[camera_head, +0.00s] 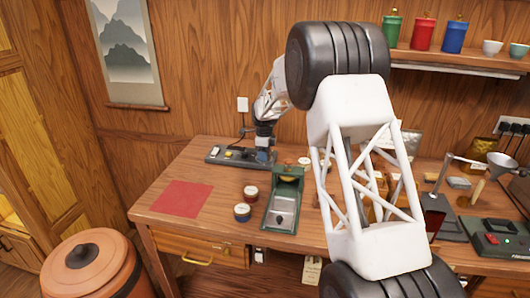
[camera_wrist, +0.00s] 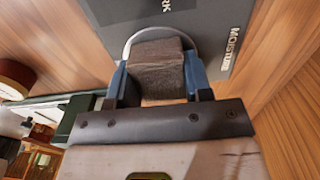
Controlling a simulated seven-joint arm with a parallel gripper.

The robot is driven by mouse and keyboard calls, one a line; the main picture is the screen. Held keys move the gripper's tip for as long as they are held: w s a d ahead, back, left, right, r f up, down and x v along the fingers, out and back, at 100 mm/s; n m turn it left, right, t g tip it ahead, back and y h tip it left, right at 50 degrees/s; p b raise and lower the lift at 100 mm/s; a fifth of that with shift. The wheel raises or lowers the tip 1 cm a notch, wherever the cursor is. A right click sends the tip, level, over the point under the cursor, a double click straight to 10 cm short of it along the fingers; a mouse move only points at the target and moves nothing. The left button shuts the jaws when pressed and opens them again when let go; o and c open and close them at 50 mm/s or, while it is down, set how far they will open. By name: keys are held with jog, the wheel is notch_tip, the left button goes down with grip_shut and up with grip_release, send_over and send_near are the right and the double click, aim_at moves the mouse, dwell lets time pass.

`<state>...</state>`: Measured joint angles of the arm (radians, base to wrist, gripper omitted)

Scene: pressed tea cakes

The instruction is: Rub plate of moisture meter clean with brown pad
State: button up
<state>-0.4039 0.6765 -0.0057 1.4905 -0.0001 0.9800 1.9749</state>
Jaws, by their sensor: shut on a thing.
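The moisture meter (camera_head: 226,156) is a flat dark grey box at the back of the table, against the wall. In the wrist view its grey top (camera_wrist: 228,22) shows printed lettering, partly cut off. Its round metal plate (camera_wrist: 134,40) shows as a pale rim around the far side of the brown pad. My gripper (camera_wrist: 156,76), with blue fingers, is shut on the brown pad (camera_wrist: 158,66), a rough block. The pad covers most of the plate; I cannot tell whether it touches. In the head view my gripper (camera_head: 264,154) is at the meter's right end.
A green device with a metal tray (camera_head: 284,214) stands in front of the meter. Two small round tins (camera_head: 250,193) and a red cloth (camera_head: 182,198) lie to its left. My arm hides the table's middle. A scale-like green device (camera_head: 497,238) is at right.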

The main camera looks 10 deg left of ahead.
jog(key=s, duration=0.3)
jog(key=shift+s, duration=0.15)
notch_tip(320, 180, up, 8)
dwell(0.6)
jog(key=shift+d, duration=0.15)
dwell(0.3)
